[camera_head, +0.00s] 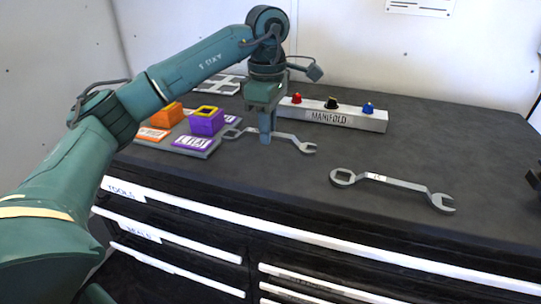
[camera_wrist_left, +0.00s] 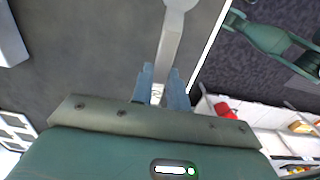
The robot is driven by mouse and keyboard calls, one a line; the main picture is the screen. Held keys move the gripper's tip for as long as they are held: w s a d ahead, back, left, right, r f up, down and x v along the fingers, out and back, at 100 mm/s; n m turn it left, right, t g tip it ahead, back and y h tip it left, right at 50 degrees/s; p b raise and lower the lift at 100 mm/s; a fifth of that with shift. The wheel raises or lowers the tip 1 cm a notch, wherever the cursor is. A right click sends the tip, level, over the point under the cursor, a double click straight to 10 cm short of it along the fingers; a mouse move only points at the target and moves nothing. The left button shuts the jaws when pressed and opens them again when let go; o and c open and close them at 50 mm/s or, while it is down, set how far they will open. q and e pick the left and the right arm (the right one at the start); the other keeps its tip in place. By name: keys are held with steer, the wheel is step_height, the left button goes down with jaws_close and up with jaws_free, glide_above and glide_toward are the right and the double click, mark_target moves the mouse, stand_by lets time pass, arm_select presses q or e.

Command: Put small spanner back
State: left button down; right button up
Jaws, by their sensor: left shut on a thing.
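The small spanner (camera_head: 290,138) is grey and lies along the dark worktop behind the larger spanner, its open jaw to the right. My left gripper (camera_head: 266,138) points down and is shut on the middle of its shaft. In the left wrist view the shaft of the small spanner (camera_wrist_left: 169,48) runs up from between the fingers of my left gripper (camera_wrist_left: 163,85). I cannot tell whether the spanner touches the worktop. A larger spanner (camera_head: 395,184) lies apart, nearer the front right.
The manifold block (camera_head: 347,119) with red, black and blue knobs stands behind the small spanner. A grey board with an orange block (camera_head: 167,115) and a purple block (camera_head: 206,121) is to the left. A white-framed rack (camera_head: 222,85) sits behind. The right worktop is mostly clear.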

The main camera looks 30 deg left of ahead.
mark_target(268, 165)
arm_select(q)
steer(key=shift+f, duration=2.6)
steer(key=c, duration=1.4)
jaws_free()
steer(key=shift+f, duration=0.15)
steer(key=shift+o, duration=0.2)
step_height(268, 165, up, 12)
steer(key=shift+r+p, duration=0.2)
steer(key=shift+p, duration=0.9)
